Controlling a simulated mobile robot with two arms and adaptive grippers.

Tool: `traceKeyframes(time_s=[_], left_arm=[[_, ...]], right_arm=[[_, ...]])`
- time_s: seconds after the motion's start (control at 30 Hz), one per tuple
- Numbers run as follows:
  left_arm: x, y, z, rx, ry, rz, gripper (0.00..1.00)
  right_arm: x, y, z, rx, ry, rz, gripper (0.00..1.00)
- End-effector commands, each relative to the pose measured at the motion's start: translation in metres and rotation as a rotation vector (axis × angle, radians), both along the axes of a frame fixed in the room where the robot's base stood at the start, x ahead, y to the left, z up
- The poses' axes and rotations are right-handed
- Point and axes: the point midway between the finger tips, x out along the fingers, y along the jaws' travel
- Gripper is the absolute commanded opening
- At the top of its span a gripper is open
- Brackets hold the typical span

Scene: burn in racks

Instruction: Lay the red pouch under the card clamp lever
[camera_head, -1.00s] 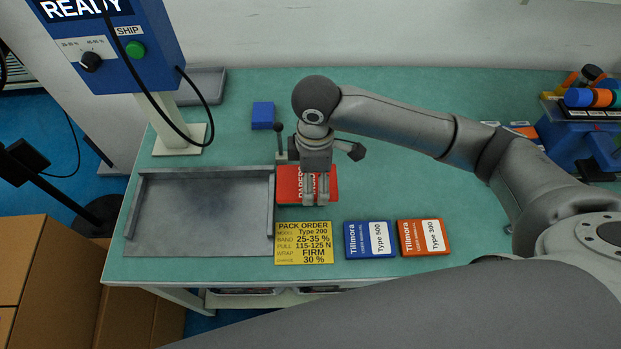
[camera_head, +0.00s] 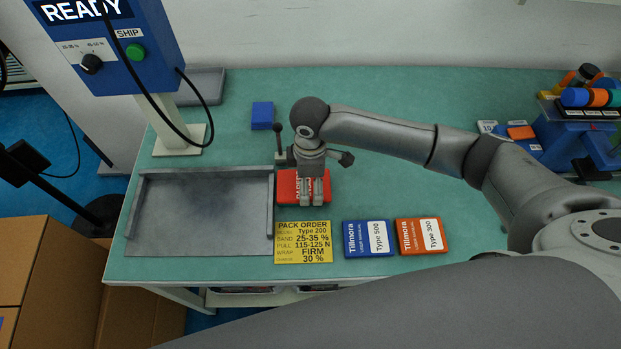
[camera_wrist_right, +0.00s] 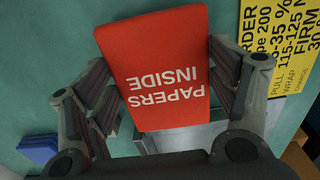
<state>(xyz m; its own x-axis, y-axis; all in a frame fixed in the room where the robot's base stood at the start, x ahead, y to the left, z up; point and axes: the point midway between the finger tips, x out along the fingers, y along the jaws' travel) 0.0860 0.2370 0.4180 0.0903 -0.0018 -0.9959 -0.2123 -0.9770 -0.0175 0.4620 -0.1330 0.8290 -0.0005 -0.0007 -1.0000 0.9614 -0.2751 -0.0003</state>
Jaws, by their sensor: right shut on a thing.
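The red pouch (camera_head: 288,187), printed "PAPERS INSIDE", is just right of the grey tray in the head view, partly hidden by my right gripper (camera_head: 312,190). In the right wrist view the pouch (camera_wrist_right: 153,75) lies between the two fingers of my right gripper (camera_wrist_right: 163,92), which are shut on its sides. I cannot tell whether it touches the table. The card clamp lever (camera_head: 279,140), a thin upright rod with a dark knob, stands just behind the pouch's left end. Its base is partly hidden behind my gripper. My left gripper is not in view.
The grey tray (camera_head: 146,215) stands left of the pouch. A yellow pack order card (camera_head: 303,242), a blue Type 500 box (camera_head: 356,240) and an orange Type 300 box (camera_head: 410,237) lie in front. A blue block (camera_head: 262,115) lies behind.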

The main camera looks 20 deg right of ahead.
Motion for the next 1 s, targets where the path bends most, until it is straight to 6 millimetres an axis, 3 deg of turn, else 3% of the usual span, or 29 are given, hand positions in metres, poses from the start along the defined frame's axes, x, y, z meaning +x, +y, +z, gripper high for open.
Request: traceKeyframes(time_s=[0.07, 0.1, 0.23, 0.67, 0.77, 1.0], left_arm=[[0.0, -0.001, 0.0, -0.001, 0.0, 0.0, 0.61], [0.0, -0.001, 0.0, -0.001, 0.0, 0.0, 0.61], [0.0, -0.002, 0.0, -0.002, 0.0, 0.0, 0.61], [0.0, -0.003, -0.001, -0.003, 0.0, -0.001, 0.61], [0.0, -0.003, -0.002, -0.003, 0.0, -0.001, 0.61], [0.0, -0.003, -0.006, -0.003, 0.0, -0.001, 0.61]], right_arm=[[0.0, 0.0, -0.002, 0.0, 0.001, 0.0, 0.56], [0.0, 0.0, -0.002, 0.0, 0.001, 0.0, 0.85], [0.0, 0.0, -0.002, 0.0, 0.001, 0.0, 1.0], [0.0, 0.0, 0.002, 0.0, -0.001, 0.0, 1.0], [0.001, 0.0, 0.014, 0.002, -0.002, 0.001, 1.0], [0.001, 0.0, 0.065, 0.002, -0.004, 0.001, 1.0]])
